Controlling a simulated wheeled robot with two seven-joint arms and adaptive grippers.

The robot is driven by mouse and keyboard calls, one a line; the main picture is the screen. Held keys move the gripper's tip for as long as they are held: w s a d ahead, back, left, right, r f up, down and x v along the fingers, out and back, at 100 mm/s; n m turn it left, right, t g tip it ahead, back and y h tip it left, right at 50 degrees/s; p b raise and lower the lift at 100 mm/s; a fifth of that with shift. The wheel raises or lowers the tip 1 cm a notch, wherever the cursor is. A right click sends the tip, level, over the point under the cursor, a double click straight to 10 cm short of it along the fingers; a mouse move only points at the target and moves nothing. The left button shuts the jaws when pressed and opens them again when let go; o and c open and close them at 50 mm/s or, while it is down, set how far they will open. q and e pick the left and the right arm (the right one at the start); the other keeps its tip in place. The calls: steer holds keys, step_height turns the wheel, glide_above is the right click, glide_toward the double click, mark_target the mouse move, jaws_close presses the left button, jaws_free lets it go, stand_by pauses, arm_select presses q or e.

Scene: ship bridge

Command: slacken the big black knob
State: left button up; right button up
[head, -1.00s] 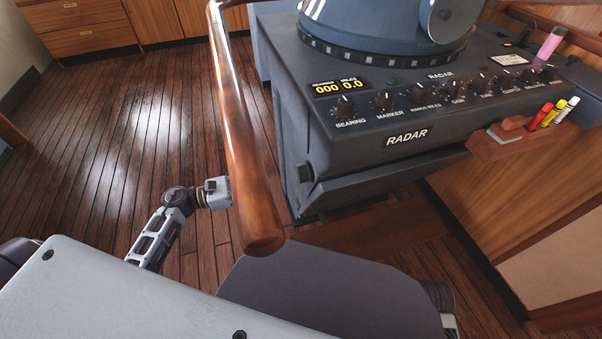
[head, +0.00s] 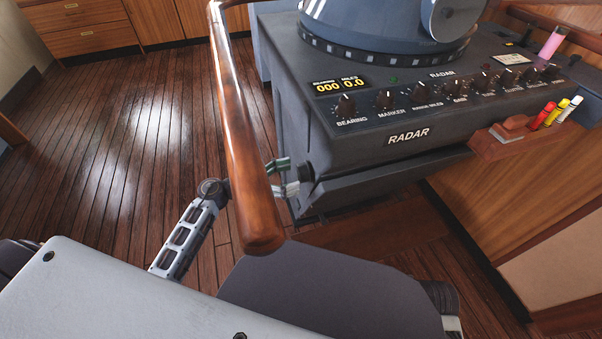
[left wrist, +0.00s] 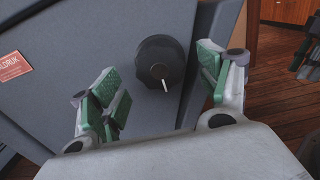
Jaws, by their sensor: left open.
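The big black knob (left wrist: 160,62) is on the side of the grey radar console, with a small white pointer on its face pointing down and slightly right in the left wrist view. In the head view the knob (head: 305,171) shows at the console's lower left side. My left gripper (head: 284,177) is open, its green-padded fingers pointing at the knob. In the left wrist view the left gripper (left wrist: 166,92) has one finger on each side of the knob, with gaps on both sides. Whether the fingertips reach around it is unclear.
A wooden handrail (head: 236,130) runs in front of my left arm and hides part of it. The radar console (head: 400,155) carries a row of small knobs on top. A wooden holder (head: 490,148) with markers is at its right. Floor is clear at left.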

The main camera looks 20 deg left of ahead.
mark_target(298, 174)
arm_select(q)
steer(key=shift+x, duration=2)
steer(key=c, duration=0.9)
